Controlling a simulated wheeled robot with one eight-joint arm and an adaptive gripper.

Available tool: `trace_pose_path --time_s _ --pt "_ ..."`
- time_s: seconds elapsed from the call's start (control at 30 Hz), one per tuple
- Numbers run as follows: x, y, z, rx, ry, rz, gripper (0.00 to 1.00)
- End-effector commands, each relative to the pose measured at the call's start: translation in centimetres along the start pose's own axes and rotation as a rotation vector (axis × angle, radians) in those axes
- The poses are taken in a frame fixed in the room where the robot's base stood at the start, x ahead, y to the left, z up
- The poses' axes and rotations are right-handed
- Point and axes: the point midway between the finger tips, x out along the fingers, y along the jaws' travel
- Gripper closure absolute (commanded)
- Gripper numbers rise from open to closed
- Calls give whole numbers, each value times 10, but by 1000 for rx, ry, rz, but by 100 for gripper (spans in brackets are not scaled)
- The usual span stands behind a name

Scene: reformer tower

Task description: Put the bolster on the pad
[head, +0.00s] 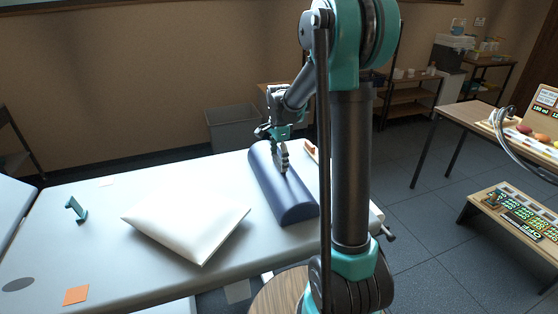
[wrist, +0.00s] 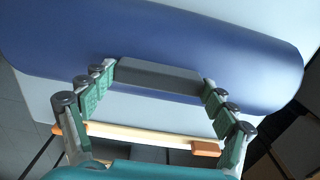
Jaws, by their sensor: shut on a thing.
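The bolster (head: 284,188) is a dark blue half-round cushion lying flat side down on a long white padded table top (head: 60,222). It fills the upper part of the wrist view (wrist: 200,50). My gripper (head: 280,158) is at the bolster's far half, fingers pointing down. In the wrist view its fingertips (wrist: 160,85) are shut on a grey block (wrist: 158,76) at the bolster's side, which looks like its grip. A white pillow-like cushion (head: 188,220) lies left of the bolster, apart from it. I cannot tell which white surface is the pad.
A wooden bar with orange ends (wrist: 140,136) lies beside the bolster; it also shows behind it in the head view (head: 311,150). A small green item (head: 76,209) and an orange square (head: 76,295) are at the left. A grey bin (head: 232,127) stands behind.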

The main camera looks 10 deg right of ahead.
Motion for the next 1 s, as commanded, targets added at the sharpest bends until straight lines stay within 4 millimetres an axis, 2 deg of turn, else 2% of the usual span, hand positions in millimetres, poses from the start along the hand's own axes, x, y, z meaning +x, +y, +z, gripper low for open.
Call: trace_pose_path --time_s 0.33,0.37,0.47,0.83,1.0 --pt "3 0 0 0 0 0 74" --pt "4 0 0 0 0 0 12" --pt "3 0 0 0 0 0 0" --pt "1 0 0 0 0 0 0" --pt "-16 0 0 0 0 0 0"
